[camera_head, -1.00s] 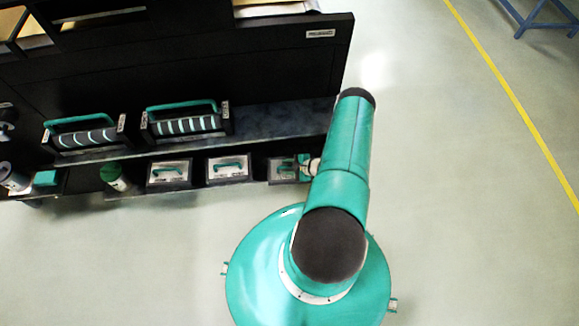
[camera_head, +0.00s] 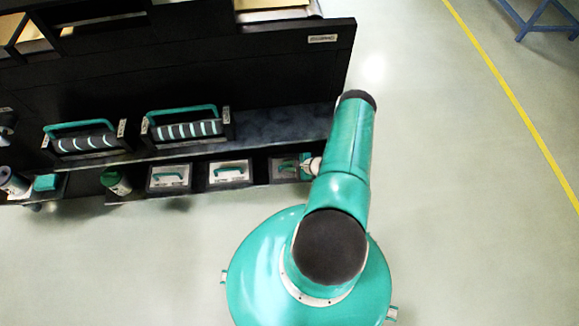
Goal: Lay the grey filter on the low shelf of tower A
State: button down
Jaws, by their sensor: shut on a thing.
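A grey-faced filter (camera_head: 283,168) with a green handle is at the right end of the lower row of a dark rack, in a dark frame. My gripper (camera_head: 306,166) is at its right side, small and partly hidden behind my green arm. It is shut on this filter; the fingertips and exact contact are not clear. Two similar grey-faced boxes with green handles, one (camera_head: 230,172) and another (camera_head: 170,178), stand to its left on the low shelf (camera_head: 205,190). I cannot read which tower this is.
Two striped cartridges with green handles (camera_head: 188,128) (camera_head: 84,141) sit on the shelf above, whose right part (camera_head: 270,125) is bare. A green-capped canister (camera_head: 117,181) stands lower left. Open floor (camera_head: 450,190) lies right, with a yellow line and a blue frame (camera_head: 545,22).

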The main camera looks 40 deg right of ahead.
jog(key=c, duration=1.4)
grip_release()
jog(key=shift+o, duration=0.2)
jog(key=shift+s, duration=0.1)
jog(key=v, duration=1.3)
jog(key=shift+s+r, duration=0.25)
jog(key=shift+s, duration=0.05)
